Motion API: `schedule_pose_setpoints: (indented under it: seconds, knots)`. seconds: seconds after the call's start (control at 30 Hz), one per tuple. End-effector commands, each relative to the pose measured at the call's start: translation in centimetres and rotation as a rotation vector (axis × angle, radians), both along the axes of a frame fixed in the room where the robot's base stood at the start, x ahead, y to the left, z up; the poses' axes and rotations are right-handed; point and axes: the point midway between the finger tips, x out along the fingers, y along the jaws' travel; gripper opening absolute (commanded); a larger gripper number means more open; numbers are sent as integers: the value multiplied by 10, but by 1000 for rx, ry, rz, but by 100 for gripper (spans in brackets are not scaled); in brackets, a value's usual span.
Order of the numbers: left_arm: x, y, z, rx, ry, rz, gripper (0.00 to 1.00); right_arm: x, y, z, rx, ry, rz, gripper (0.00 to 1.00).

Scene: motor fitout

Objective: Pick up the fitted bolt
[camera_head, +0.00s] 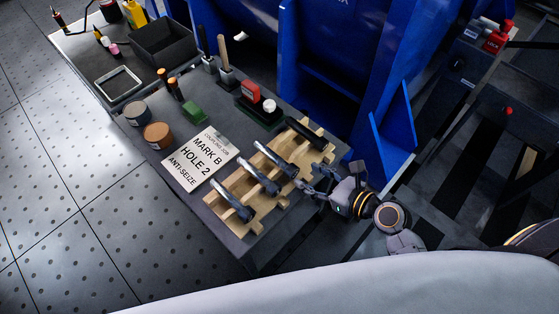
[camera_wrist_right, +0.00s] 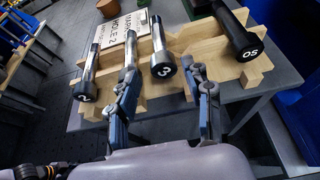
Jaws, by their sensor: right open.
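Several metal bolts lie across a pale wooden rack (camera_head: 212,200) on the grey bench. In the right wrist view one bolt with a black head marked 3 (camera_wrist_right: 163,67) shows between my fingers. A bolt marked 2 (camera_wrist_right: 85,88) lies left of it, and a thicker black piece marked OS (camera_wrist_right: 248,45) lies to its right. Another bolt shaft (camera_wrist_right: 131,48) is partly hidden behind my left-hand finger. My right gripper (camera_head: 316,186) is open and empty at the head side of the rack; it also shows in the wrist view (camera_wrist_right: 165,95). My left gripper is not in view.
A white card (camera_head: 200,160) reading "MARK B HOLE 2 ANTI-SEIZE" lies beside the rack. Two round tins (camera_head: 157,135), a green block (camera_head: 195,111) and a red-and-green item (camera_head: 250,91) stand farther back. A large blue machine (camera_head: 320,50) rises behind the bench.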

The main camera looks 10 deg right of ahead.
Motion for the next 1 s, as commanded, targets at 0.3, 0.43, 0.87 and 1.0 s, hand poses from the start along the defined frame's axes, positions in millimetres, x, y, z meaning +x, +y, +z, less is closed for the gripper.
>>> schedule_pose_setpoints:
  seconds: [0.3,0.43,0.87,1.0]
  knots:
    - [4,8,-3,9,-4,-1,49,41,27,-21,-2,-1,1,50]
    - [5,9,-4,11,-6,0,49,46,31,-23,-2,-1,1,50]
    - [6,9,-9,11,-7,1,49,84,56,-42,-3,-1,-1,50]
    - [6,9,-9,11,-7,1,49,84,56,-42,-4,0,-1,50]
